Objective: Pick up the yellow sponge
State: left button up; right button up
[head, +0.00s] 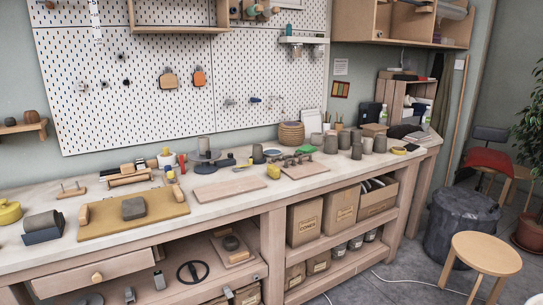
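A small yellow block (273,171), which looks like the yellow sponge, sits on the long workbench (236,207) near the middle. It lies between two flat boards, a pinkish board (229,188) to its left and a brown board (306,171) to its right. A rounded yellow object (9,212) at the bench's far left is cut off by the picture edge; I cannot tell what it is. Neither of my grippers is in view.
Several grey pots (357,151) stand toward the right. Cardboard boxes (305,221) fill the shelf below. A wooden stool (486,252) and a dark bin (459,218) stand on the floor at right.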

aim_at(273, 171)
jog(key=i+l+u, duration=0.1)
jog(key=i+l, duration=0.2)
jog(key=i, duration=0.2)
jog(key=i+l+u, duration=0.1)
jog(key=i+l, duration=0.25)
jog(key=i, duration=0.1)
